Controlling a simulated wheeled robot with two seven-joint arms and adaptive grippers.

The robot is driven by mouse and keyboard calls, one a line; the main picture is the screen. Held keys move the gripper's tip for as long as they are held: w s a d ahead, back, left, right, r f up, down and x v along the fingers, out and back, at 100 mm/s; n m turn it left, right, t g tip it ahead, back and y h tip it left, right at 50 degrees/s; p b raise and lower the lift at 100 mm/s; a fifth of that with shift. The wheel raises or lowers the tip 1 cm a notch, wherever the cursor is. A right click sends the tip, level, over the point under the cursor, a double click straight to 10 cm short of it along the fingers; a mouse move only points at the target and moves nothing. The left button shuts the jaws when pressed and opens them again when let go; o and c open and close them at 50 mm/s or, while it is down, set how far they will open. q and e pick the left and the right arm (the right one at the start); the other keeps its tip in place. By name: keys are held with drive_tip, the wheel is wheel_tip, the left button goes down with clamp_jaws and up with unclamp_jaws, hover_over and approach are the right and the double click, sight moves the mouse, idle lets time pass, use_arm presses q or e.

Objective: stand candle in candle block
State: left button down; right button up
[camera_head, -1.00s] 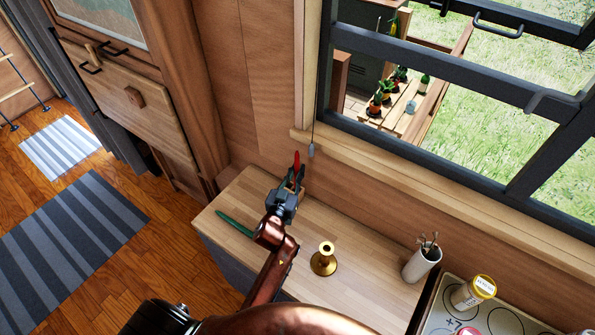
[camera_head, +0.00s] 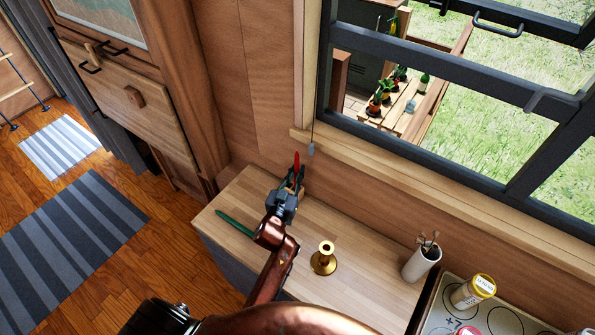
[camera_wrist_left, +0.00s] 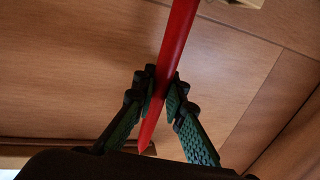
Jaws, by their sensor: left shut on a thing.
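My left gripper (camera_head: 293,183) is shut on a red candle (camera_head: 296,160) above the far left of the wooden counter, near the wall. In the left wrist view the red candle (camera_wrist_left: 177,40) is tilted between the green-padded fingers (camera_wrist_left: 160,92), its pointed end showing below them. A brass candle holder (camera_head: 323,260) stands upright and empty on the counter, right of my left arm. A small wooden block-like piece (camera_head: 135,97) shows at the cabinet; I cannot tell whether it is the candle block. My right gripper is not in view.
A long green item (camera_head: 236,225) lies on the counter (camera_head: 370,290) left of my arm. A white cup with sticks (camera_head: 421,263) stands right, beside a hob (camera_head: 500,318) with a jar (camera_head: 473,292). The window sill (camera_head: 400,172) runs behind. Counter between holder and cup is clear.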

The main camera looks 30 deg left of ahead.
use_arm(q)
drive_tip(key=shift+f+b, duration=0.45)
drive_tip(key=shift+f, duration=0.75)
drive_tip(key=shift+f, duration=0.15)
drive_tip(key=shift+f+b, duration=0.45)
drive_tip(key=shift+f, duration=0.2)
